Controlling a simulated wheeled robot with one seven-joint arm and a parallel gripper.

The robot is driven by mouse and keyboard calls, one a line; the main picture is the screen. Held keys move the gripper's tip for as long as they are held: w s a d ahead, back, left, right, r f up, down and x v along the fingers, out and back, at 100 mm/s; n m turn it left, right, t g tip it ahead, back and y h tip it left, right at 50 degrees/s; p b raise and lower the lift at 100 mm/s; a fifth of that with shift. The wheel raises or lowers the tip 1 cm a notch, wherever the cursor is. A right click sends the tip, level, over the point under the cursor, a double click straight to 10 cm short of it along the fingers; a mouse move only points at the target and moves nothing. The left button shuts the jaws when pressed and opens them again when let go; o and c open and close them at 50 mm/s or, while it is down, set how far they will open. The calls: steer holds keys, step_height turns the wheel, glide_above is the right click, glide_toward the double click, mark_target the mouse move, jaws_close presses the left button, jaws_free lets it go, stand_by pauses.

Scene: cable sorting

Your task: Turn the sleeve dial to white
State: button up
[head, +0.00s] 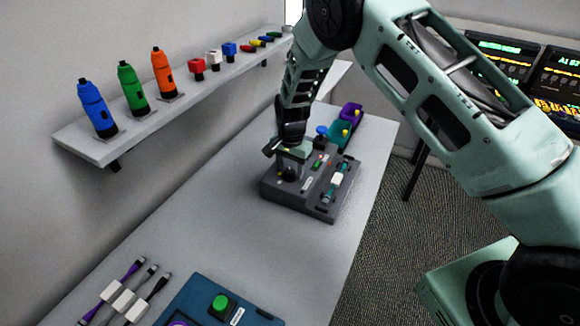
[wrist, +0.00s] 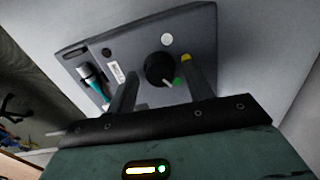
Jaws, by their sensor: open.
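The sleeve dial (wrist: 159,68) is a round black knob on a dark grey box (head: 295,201). Around it in the wrist view are a white dot (wrist: 166,40), a yellow dot (wrist: 187,58) and a green dot (wrist: 177,82). The knob's pale pointer mark (wrist: 168,83) points close to the green dot. In the head view the dial (head: 289,174) shows below my gripper (head: 289,161), partly covered. My gripper is open, its two fingers (wrist: 159,78) on either side of the knob in the wrist view. I cannot tell whether they touch it.
The box also carries a teal and white cable piece (wrist: 93,82) and small buttons. Teal and purple bins (head: 341,133) stand behind it. A blue panel with a green button (head: 220,304) and several cables (head: 122,298) lie in front.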

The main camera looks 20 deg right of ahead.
steer(key=c, duration=1)
